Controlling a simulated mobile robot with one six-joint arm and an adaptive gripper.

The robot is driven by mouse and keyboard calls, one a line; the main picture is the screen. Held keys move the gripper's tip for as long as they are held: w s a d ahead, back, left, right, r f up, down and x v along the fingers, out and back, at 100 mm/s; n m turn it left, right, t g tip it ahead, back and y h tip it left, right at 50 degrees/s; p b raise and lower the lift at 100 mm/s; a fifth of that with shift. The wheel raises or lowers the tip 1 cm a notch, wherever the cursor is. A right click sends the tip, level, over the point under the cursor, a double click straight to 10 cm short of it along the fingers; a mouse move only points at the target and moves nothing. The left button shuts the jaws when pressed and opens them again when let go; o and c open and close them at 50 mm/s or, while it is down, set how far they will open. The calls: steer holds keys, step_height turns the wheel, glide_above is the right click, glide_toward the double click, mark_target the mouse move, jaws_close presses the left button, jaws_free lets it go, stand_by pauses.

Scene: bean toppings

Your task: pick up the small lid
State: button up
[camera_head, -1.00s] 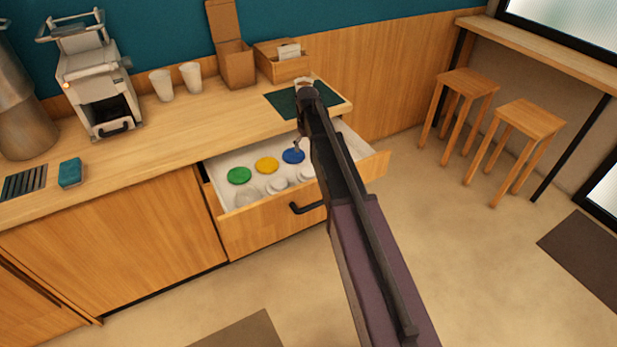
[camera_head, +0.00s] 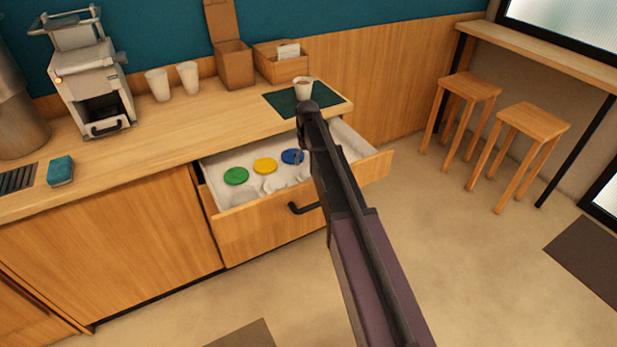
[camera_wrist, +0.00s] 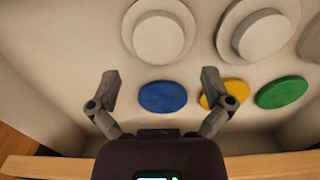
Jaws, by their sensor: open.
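Several round white lids lie in the open drawer (camera_head: 262,216). In the wrist view, the leftmost white lid (camera_wrist: 158,36) looks the smallest, ahead of my gripper; a larger white lid (camera_wrist: 258,30) is right of it, and another is cut off at the right edge. My gripper (camera_wrist: 161,86) is open and empty, its fingers spread above the drawer. A blue disc (camera_wrist: 163,96) shows between the fingertips, below them. The right finger partly covers a yellow disc (camera_wrist: 232,91). In the head view my arm hides most of the gripper and part of the white lids.
A green disc (camera_head: 236,176) lies at the drawer's left. The drawer's front wall and handle (camera_head: 303,208) stand near my arm. On the counter above, a cup (camera_head: 303,88) stands on a dark green mat (camera_head: 283,101). The floor at right is clear up to two stools.

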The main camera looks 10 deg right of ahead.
mark_target(308, 171)
steer(key=shift+f, duration=0.1)
stand_by(0.3)
steer(key=shift+s+d+f+b, duration=0.1)
steer(key=shift+f+b, duration=2.4)
steer(key=shift+b, duration=0.1)
steer(key=c, duration=0.5)
